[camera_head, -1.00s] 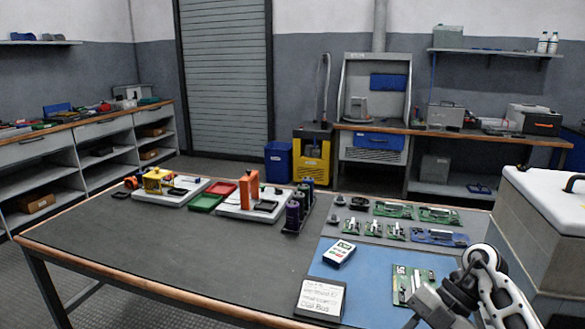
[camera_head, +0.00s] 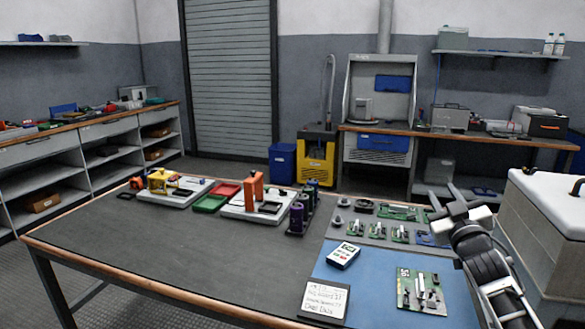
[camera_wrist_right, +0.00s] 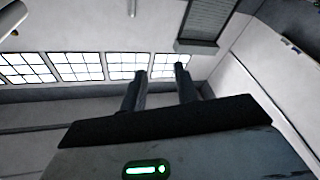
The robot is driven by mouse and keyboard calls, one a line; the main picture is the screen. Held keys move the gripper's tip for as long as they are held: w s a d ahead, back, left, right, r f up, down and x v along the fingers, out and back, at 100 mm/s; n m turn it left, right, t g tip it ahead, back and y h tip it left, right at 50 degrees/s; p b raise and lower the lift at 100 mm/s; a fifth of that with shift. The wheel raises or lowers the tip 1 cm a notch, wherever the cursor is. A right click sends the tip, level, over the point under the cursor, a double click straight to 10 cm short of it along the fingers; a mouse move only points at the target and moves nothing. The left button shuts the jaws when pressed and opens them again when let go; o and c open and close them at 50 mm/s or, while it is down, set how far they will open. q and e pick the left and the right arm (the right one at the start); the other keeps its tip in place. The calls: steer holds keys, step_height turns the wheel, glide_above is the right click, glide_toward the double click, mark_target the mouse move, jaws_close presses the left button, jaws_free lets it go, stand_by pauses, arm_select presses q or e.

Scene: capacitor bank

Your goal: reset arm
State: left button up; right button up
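My right gripper (camera_head: 456,200) is raised over the right part of the workbench (camera_head: 130,235), its fingers pointing up. In the right wrist view its two fingers (camera_wrist_right: 159,78) stand apart with nothing between them, against the wall and windows. It is empty and touches nothing that I can see. It partly covers the boards at the back right of the bench. My left arm and left gripper are not in view.
A green circuit board (camera_head: 421,291) lies on the blue mat (camera_head: 375,270), with a meter (camera_head: 343,256) and a label card (camera_head: 325,299) nearby. A large pale case (camera_head: 545,215) stands close right of my right arm. The bench's left front is clear.

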step_height(320, 180, down, 8)
steer(key=d+m+g, duration=0.1)
steer(key=m+g, duration=0.2)
steer(key=g, duration=0.2)
steer(key=shift+n+g+y, duration=0.8)
steer(key=shift+y, duration=0.1)
steer(key=s+a+f, duration=0.3)
steer(key=s+f, duration=0.1)
steer(key=s+a+f, duration=0.3)
steer(key=s+f, duration=0.1)
steer(key=f, duration=0.1)
steer(key=s+a+f, duration=0.3)
steer(key=s+f, duration=0.1)
steer(key=f, duration=0.1)
steer(key=shift+a, duration=0.2)
steer(key=s+a+f+g+y, duration=0.1)
steer(key=s+a+f, duration=0.1)
steer(key=s, duration=0.6)
steer(key=s+a+f+g, duration=0.1)
steer(key=s+a+f, duration=0.1)
steer(key=s+a, duration=0.3)
steer(key=s+a+f+m+g+y, duration=0.1)
steer(key=s+a, duration=0.3)
steer(key=s, duration=0.8)
steer(key=shift+s+f+y, duration=0.2)
steer(key=shift+f+y, duration=0.1)
steer(key=shift+f, duration=0.6)
